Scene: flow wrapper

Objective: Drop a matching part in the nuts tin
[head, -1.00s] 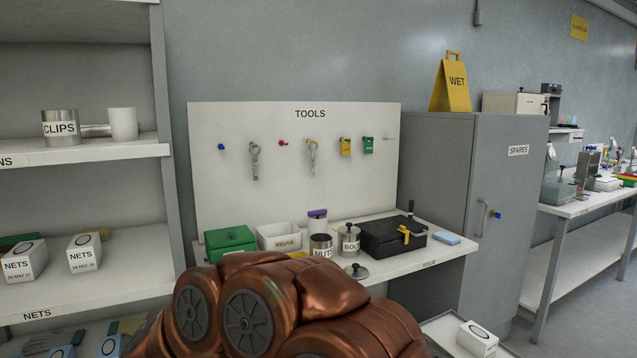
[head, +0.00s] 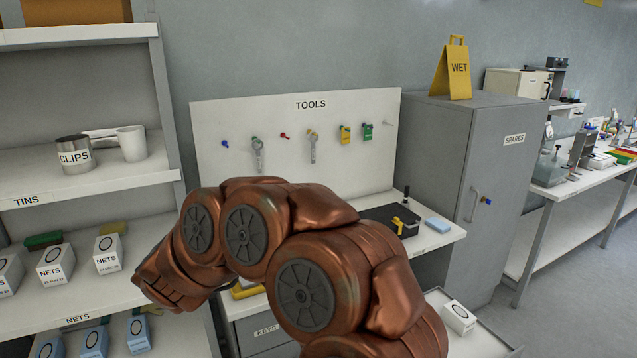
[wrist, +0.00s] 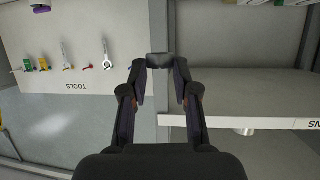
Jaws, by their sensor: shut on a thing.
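My gripper (wrist: 160,66) shows in the wrist view, its two dark fingers closed on a small dark grey part (wrist: 159,60). The part sits between the fingertips, and its exact kind is hard to tell. In the head view my copper arm covers the middle of the bench, and the gripper cannot be made out. The nuts tin is hidden behind my arm in the head view now. I cannot make it out in the wrist view either.
The tool board (head: 300,165) stands behind the bench. A black case (head: 385,219) and blue block (head: 438,225) lie at its right. The grey cabinet (head: 460,150) stands right.

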